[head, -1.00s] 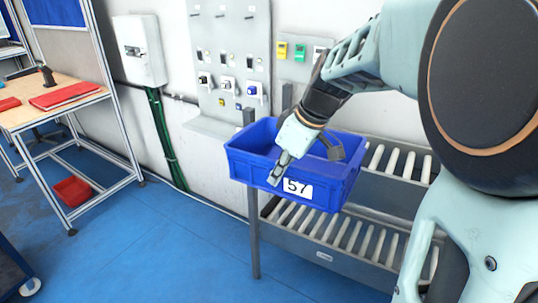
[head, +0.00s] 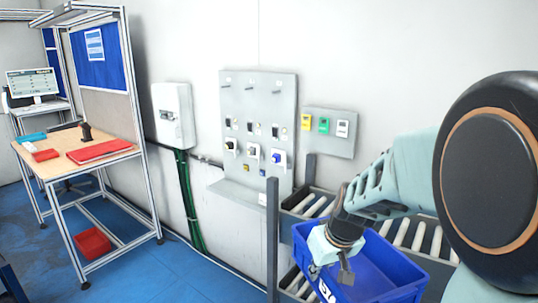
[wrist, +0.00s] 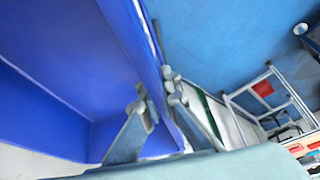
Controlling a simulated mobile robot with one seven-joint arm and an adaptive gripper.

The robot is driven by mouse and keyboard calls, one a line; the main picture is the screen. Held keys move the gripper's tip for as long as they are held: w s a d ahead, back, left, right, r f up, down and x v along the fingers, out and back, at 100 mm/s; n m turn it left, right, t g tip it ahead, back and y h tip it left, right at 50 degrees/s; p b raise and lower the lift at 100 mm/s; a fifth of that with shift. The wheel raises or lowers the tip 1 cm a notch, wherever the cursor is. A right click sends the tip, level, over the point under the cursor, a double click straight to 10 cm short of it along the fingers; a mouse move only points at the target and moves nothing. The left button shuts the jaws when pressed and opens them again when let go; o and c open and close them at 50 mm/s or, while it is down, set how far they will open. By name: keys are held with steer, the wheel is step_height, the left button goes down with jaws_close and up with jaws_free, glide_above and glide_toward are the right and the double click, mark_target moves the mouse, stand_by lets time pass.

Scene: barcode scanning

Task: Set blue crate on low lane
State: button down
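The blue crate (head: 376,262) is at the bottom right of the head view, its front number label partly cut off by the frame edge. My gripper (head: 335,270) is at its near left wall. In the wrist view the two fingers (wrist: 160,115) lie on either side of the crate's wall (wrist: 143,50), shut on it. The crate overlaps the roller rack in the picture. The low lane (head: 296,286) shows as a few rollers left of the crate; the crate hides the rest. I cannot tell whether the crate touches the rack.
The upper roller lane (head: 415,238) shows behind the crate, with a grey rack post (head: 272,240) at its left. A wall panel with switches (head: 258,130) is behind. A wooden-topped workbench (head: 75,163) stands at the left, a red bin (head: 93,243) beneath it. Blue floor between is clear.

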steer(key=f+m, duration=0.1)
steer(key=d+f+m+h, duration=0.1)
steer(key=f+m+p, duration=0.1)
steer(key=shift+d+m, duration=0.25)
steer(key=shift+m, duration=0.05)
steer(key=s+f, duration=0.4)
steer(key=f, duration=0.1)
steer(key=shift+s+f, duration=0.15)
